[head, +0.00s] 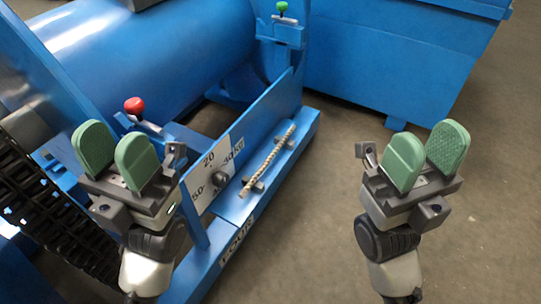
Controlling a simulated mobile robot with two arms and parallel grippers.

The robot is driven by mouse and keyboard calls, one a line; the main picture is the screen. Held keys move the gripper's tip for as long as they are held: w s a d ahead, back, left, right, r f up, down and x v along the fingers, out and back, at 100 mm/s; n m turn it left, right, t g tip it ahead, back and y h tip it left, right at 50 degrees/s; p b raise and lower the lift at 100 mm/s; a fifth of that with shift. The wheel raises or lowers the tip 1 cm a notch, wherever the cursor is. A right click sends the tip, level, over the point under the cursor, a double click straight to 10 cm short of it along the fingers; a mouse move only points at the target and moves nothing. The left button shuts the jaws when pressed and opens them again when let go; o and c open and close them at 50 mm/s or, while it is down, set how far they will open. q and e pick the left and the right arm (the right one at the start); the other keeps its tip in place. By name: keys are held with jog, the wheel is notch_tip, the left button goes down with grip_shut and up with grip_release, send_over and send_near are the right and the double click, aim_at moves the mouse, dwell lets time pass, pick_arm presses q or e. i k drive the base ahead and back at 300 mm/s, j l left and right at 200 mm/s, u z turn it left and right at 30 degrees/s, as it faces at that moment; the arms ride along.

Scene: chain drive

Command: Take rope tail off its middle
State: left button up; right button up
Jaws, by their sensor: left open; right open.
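The rope (268,160) is a short pale twisted length. It lies slanted along the blue base ledge of the machine, over two small dark blocks. Its upper end points to the back right and its lower end to the front left. I cannot tell which end is the tail. My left gripper (116,158) has green pads held apart and is empty, left of the rope and in front of the machine. My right gripper (425,158) is also open and empty, over the floor well right of the rope.
The blue machine (190,50) fills the left, with a red knob (134,105), a green knob (282,6) and a white dial plate (213,172) with a dark hub. A black chain (62,225) runs at the left. A blue cabinet (400,60) stands behind. Floor at right is clear.

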aim_at(245, 191)
jog(key=l+u, duration=0.25)
jog(key=u, duration=0.15)
jog(key=i+l+u, duration=0.1)
jog(key=l+u, duration=0.5)
jog(key=u, duration=0.2)
jog(key=l, duration=0.45)
jog(key=k+l+u, duration=0.15)
jog(key=l, duration=0.25)
jog(key=k+l, duration=0.1)
jog(key=l, duration=0.35)
jog(key=k+l+u, duration=0.1)
jog(key=l, duration=0.3)
